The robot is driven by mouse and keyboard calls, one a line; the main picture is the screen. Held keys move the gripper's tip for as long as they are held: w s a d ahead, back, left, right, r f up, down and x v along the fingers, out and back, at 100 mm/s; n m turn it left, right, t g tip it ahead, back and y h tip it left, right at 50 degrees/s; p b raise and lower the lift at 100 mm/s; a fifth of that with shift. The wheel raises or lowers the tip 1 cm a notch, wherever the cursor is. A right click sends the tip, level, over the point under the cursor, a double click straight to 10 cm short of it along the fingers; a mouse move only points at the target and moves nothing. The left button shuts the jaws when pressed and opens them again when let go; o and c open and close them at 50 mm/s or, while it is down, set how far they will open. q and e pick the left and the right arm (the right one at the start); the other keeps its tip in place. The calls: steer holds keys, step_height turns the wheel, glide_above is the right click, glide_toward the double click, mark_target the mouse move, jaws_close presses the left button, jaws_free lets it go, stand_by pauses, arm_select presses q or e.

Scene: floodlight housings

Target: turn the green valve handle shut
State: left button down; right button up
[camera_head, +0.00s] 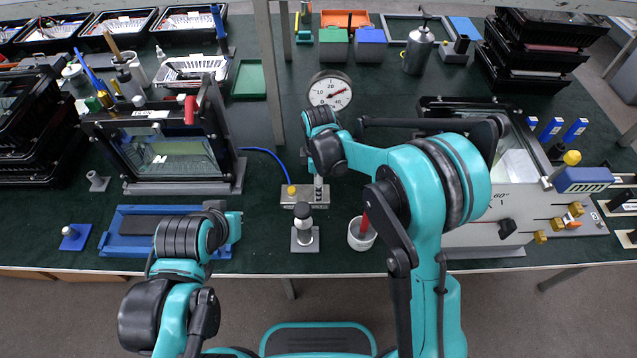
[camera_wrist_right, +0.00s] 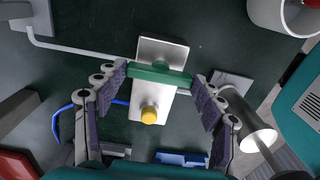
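The green valve handle (camera_wrist_right: 160,74) is a flat bar across a metal valve block (camera_wrist_right: 157,48) in the right wrist view. Its two ends lie close to my right fingertips. My right gripper (camera_wrist_right: 162,86) is open, with one finger on each side of the handle; I cannot tell whether they touch it. In the head view my right gripper (camera_head: 318,180) is above the valve block (camera_head: 292,196) and hides the handle. A yellow knob (camera_wrist_right: 149,115) sits on the block. My left gripper (camera_head: 228,222) is over the blue tray (camera_head: 135,248); its fingers are not clear.
A pressure gauge (camera_head: 330,90) stands behind the valve. A blue hose (camera_head: 265,155) runs to the block from the left. A framed glass housing (camera_head: 175,155) is at left.

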steer(key=shift+m, duration=0.4)
steer(key=m, duration=0.8)
steer(key=shift+m+p, duration=0.3)
steer(key=m, duration=0.4)
steer(key=shift+m, duration=2.2)
steer(key=o, duration=1.2)
steer(key=shift+c, duration=0.2)
